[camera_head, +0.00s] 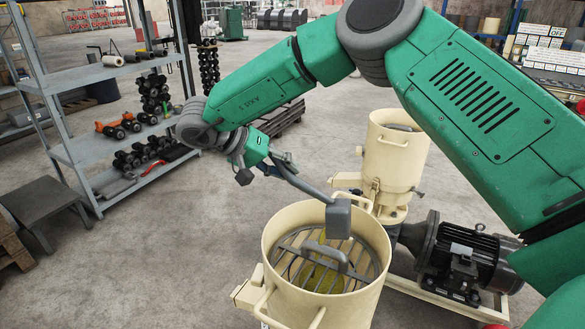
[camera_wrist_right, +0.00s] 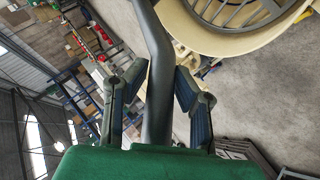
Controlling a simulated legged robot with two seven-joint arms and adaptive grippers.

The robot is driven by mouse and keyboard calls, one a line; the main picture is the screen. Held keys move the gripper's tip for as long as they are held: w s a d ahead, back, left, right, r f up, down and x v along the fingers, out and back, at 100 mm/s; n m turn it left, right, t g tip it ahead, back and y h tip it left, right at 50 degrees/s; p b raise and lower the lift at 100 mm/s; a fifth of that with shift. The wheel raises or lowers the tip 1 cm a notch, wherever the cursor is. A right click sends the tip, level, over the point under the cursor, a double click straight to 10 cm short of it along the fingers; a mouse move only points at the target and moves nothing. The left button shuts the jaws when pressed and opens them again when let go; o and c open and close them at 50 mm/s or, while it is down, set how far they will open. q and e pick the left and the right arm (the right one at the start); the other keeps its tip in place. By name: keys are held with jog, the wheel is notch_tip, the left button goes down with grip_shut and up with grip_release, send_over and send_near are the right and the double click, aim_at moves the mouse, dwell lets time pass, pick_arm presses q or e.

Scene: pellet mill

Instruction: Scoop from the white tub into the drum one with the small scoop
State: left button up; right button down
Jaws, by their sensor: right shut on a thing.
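My right gripper (camera_head: 283,164) is shut on the handle of the small grey scoop. The scoop's box-shaped head (camera_head: 338,221) hangs over the far rim of the near cream drum (camera_head: 325,307). Its opening and any contents are hidden from the head camera. In the right wrist view, the dark handle (camera_wrist_right: 158,90) runs between the two fingers, with the drum's rim and grate at the upper right. Some yellow material (camera_head: 318,276) shows under the drum's grate. A white tub is not seen in either view. My left gripper is not in view.
A grey bar grate (camera_head: 293,262) with a raised handle covers the near drum's mouth. A second cream drum (camera_head: 392,160) stands behind it, with a dark motor (camera_head: 468,262) at right. A grey shelf rack (camera_head: 95,148) stands at left. Open floor lies between.

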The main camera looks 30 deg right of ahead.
jog(key=shift+w+a+n+g+h, duration=0.3)
jog(key=shift+w+a+g+h, duration=0.3)
jog(key=shift+w+a+h, duration=0.25)
jog(key=shift+w+a+f+n+g+h, duration=0.2)
jog(key=shift+w+a+g+h, duration=0.15)
jog(key=shift+h, duration=0.3)
jog(key=shift+w+a+f+n+g+h, duration=0.1)
jog(key=shift+a+f+n+g+h, duration=0.1)
jog(key=shift+g+h, duration=0.35)
